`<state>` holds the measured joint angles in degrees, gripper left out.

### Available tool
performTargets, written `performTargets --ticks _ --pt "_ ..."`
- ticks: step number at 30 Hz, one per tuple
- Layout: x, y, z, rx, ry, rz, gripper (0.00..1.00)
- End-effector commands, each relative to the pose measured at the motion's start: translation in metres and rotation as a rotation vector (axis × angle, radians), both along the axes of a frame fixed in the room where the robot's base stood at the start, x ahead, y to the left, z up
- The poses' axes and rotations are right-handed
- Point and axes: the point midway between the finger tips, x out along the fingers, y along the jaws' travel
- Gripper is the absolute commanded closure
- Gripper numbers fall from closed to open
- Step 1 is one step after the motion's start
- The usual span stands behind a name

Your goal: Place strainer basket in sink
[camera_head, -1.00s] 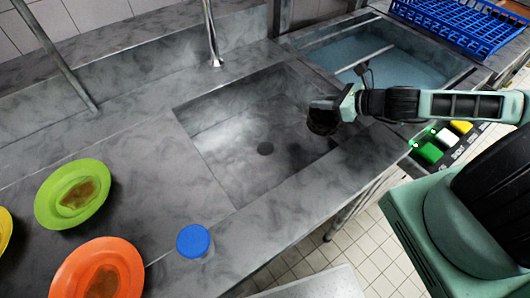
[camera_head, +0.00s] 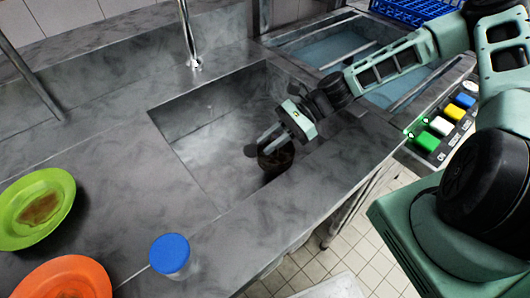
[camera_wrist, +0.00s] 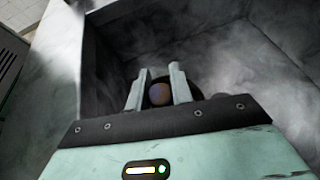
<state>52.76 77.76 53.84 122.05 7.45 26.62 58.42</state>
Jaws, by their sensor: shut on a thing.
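The strainer basket (camera_head: 277,160) is a dark, brownish round piece at the right part of the sink basin. My gripper (camera_head: 265,140) is shut on it from above. In the wrist view the fingers (camera_wrist: 159,80) close around a small brownish round knob (camera_wrist: 160,94), with the dark basket beneath. The sink (camera_head: 205,150) is a grey, empty rectangular basin. The basket shows against its interior; I cannot tell whether it touches the floor. The drain hole does not show now.
A green plate (camera_head: 62,190) and an orange plate (camera_head: 90,270) with food remains lie on the left counter. A blue-lidded container (camera_head: 170,254) stands near the front edge. A faucet (camera_head: 193,50) rises behind the sink. A water-filled basin (camera_head: 330,48) and a button panel (camera_head: 440,130) are right.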

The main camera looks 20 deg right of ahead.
Motion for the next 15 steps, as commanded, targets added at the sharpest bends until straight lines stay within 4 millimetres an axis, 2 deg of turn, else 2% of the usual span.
performTargets --ticks 12,15 --pt "0.0 0.001 -0.051 0.002 0.001 0.0 1.0" --pt "0.0 0.001 -0.058 0.002 0.0 0.0 1.0"
